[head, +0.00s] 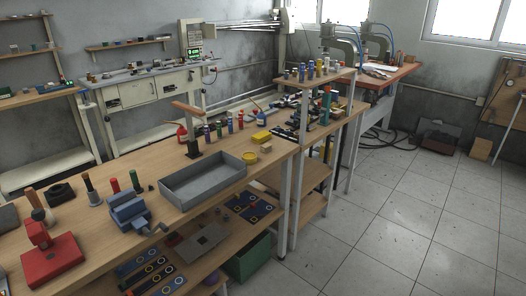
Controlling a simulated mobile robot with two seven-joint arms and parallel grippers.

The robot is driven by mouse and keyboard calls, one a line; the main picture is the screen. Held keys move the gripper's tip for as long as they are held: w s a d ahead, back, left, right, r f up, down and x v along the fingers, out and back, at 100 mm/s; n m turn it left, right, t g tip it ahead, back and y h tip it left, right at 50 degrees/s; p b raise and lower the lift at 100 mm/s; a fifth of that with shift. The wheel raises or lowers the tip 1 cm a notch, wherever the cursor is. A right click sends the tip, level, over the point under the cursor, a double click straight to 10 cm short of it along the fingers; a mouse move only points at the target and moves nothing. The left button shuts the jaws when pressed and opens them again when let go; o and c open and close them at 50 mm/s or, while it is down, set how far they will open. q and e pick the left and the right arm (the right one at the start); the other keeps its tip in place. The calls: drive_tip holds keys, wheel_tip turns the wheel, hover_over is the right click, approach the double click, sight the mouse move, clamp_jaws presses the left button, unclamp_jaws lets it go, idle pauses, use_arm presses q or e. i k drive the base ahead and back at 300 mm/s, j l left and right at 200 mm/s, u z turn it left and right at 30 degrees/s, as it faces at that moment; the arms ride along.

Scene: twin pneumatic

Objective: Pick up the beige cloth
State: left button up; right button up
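A pale, flat, crumpled-looking thing (381,70) lies on the brown-topped far table (404,70), beside the presses. It may be the beige cloth, but it is too small and distant to tell. A small tan piece (266,147) lies on the near workbench beside a yellow block; it looks more like a block than a cloth. No other beige cloth can be made out. Neither of my grippers is in view.
The long wooden workbench (218,205) holds a grey tray (203,181), a blue vise (128,210), a red press (50,262) and several bottles. A raised shelf (315,79) stands at its far end. Tiled floor (400,220) at right is clear.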

sight(266, 147)
drive_tip(key=i+l+u, duration=0.1)
drive_tip(key=u, duration=0.3)
drive_tip(key=i+l+u, duration=0.1)
drive_tip(key=l+u, duration=0.4)
drive_tip(key=u, duration=0.25)
drive_tip(key=i+l+u, duration=0.15)
drive_tip(key=l, duration=0.4)
drive_tip(key=l+u, duration=0.15)
drive_tip(key=l, duration=0.4)
